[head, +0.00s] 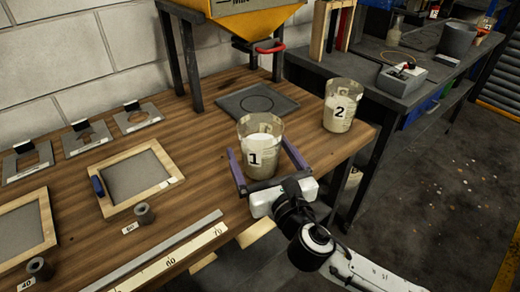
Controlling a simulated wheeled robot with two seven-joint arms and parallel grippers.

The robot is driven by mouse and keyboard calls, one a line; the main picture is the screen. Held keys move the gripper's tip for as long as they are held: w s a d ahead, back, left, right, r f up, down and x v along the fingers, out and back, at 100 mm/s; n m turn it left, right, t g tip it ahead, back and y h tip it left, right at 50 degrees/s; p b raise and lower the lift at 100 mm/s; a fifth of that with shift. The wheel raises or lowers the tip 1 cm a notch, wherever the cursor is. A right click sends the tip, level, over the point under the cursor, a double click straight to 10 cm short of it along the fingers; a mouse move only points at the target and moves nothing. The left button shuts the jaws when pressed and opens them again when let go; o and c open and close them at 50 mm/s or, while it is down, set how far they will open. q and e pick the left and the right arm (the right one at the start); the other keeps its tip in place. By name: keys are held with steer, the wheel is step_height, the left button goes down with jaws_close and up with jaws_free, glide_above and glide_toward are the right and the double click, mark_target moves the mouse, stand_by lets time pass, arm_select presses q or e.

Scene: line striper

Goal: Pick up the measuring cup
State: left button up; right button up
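A clear measuring cup marked 1 (262,150), with pale contents, stands upright on the wooden bench. A second measuring cup marked 2 (341,106) stands upright behind it to the right, near the bench's right edge. My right gripper (258,147) is open, low over the bench, with one purple finger on each side of cup 1. A small gap seems to show between each finger and the cup. The cup hides part of the space between the fingers. My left gripper is not in view.
A yellow hopper (245,20) on dark legs stands behind, over a grey plate (256,102). Framed screens (134,178), small weights (144,213) and a long ruler (175,262) lie to the left. A dark side bench (370,58) is at the right.

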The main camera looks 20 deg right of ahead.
steer(key=w, duration=0.4)
steer(key=shift+w+d+f, duration=0.1)
steer(key=shift+w, duration=0.3)
steer(key=c, duration=1.4)
steer(key=shift+c, duration=1.4)
